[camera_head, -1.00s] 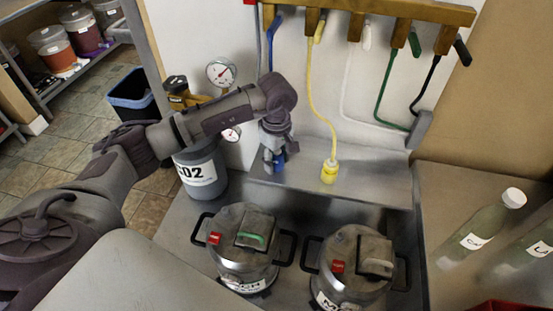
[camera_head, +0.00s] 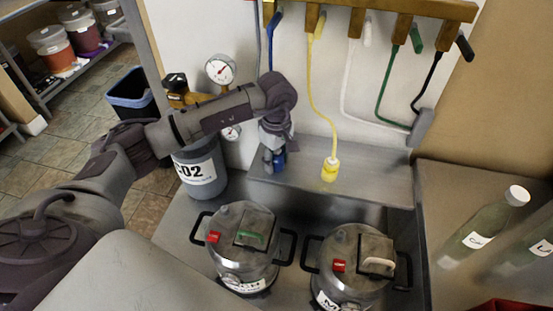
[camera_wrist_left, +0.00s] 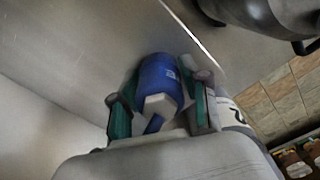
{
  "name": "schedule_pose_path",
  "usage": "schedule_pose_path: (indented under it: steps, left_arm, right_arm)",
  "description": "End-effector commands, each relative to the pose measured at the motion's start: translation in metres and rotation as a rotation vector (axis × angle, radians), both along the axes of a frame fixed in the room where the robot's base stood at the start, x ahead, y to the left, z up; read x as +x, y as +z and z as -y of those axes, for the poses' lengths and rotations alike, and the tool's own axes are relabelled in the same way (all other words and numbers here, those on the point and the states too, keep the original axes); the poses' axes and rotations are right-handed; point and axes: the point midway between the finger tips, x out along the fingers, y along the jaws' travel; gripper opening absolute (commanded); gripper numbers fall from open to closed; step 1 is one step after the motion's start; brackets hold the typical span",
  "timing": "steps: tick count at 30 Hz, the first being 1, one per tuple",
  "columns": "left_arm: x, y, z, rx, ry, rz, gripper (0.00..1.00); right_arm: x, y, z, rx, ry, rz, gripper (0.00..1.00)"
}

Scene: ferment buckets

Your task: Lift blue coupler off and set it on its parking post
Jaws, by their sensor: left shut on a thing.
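The blue coupler (camera_head: 277,159) is in my left gripper (camera_head: 273,163), over the left end of the metal shelf at the wall. In the left wrist view the coupler (camera_wrist_left: 160,82) sits between the two green-padded fingers of the left gripper (camera_wrist_left: 160,108), which are shut on it. Its blue hose (camera_head: 272,45) hangs from the wooden rail above. I cannot tell whether the coupler touches the shelf or a post, as the gripper covers that spot. My right gripper is not in view.
A yellow coupler (camera_head: 330,170) stands on the metal shelf (camera_head: 375,180) to the right. Two steel kegs (camera_head: 245,259) (camera_head: 352,265) stand in front. A CO2 cylinder (camera_head: 203,172) and gauges (camera_head: 220,70) are left of the gripper. Bottles (camera_head: 480,228) stand at the right.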

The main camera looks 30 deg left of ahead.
Motion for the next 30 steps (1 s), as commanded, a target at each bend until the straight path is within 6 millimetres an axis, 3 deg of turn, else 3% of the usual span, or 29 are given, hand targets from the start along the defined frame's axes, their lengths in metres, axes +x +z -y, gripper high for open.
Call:
schedule_pose_path:
  steps: [11,12,15,17,24,28,30]
  left_arm:
    - [0.0002,-0.0002,-0.0002,0.000,0.000,0.001,0.04]
    - [0.0002,-0.0001,-0.0003,0.001,0.000,0.001,0.47]
    - [0.0002,-0.0002,-0.0003,0.001,0.001,0.001,0.64]
    - [0.0003,-0.0002,-0.0002,0.001,0.001,0.001,0.74]
    - [0.0002,-0.0003,-0.0003,0.001,0.001,0.001,0.75]
    - [0.0001,-0.0005,-0.0003,0.001,0.001,0.000,0.97]
    - [0.0001,-0.0005,-0.0003,0.001,0.001,0.000,1.00]
  right_arm:
    - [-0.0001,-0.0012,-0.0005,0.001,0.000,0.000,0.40]
    - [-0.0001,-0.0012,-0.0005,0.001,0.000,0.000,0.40]
    - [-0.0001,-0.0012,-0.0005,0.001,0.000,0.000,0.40]
    - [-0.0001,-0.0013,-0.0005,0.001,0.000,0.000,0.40]
    - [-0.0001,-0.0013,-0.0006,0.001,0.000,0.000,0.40]
    - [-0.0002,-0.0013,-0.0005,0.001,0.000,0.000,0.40]
    - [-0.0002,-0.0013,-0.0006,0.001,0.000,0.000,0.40]
